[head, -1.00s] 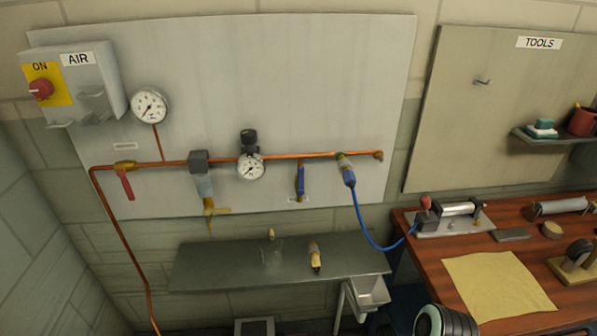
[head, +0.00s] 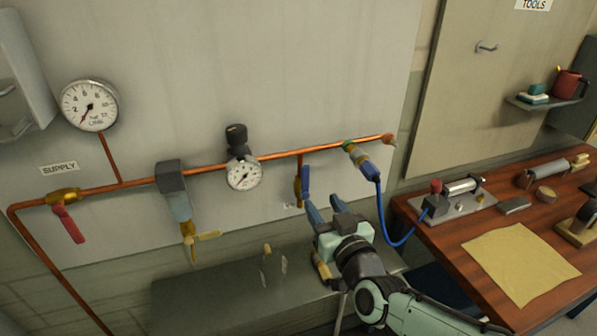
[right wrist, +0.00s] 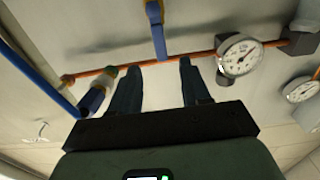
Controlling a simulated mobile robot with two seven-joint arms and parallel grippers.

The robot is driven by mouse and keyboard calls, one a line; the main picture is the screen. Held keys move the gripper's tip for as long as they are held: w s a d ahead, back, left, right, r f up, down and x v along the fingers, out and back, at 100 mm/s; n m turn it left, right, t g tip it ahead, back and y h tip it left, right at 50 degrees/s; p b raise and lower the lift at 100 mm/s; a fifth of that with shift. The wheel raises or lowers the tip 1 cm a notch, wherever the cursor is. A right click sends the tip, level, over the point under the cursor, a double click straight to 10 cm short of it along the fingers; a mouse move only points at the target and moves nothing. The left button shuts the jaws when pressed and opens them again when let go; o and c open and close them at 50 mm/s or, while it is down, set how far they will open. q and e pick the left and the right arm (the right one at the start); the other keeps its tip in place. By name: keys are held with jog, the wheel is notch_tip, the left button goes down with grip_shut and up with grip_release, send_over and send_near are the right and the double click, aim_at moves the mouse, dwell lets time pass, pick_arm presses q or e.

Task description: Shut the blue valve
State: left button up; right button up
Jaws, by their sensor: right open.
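The blue valve (head: 305,184) hangs on a short drop pipe below the copper line, its blue lever pointing down along the brass-coloured pipe. It also shows in the right wrist view (right wrist: 157,36), at the top middle. My right gripper (head: 322,203) is open and empty, just below and to the right of the lever in the head view. In the right wrist view its two fingers (right wrist: 159,66) stand apart, with the lever lined up with the gap between them, beyond the tips. I cannot tell any contact. My left gripper is out of view.
A blue hose (head: 381,212) and its coupling (head: 362,161) hang right of the valve. A gauge (head: 243,174) sits to its left, as does a red-handled valve (head: 68,222). A grey shelf (head: 205,297) lies below. A wooden bench (head: 450,236) stands at right.

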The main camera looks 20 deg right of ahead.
aim_at(306, 178)
jog(key=w, duration=0.4)
jog(key=w+p, duration=0.1)
jog(key=w, duration=0.3)
jog(key=w+p, duration=0.1)
jog(key=w, duration=0.4)
jog(key=shift+d, duration=0.4)
jog(key=shift+c, duration=0.3)
grip_shut()
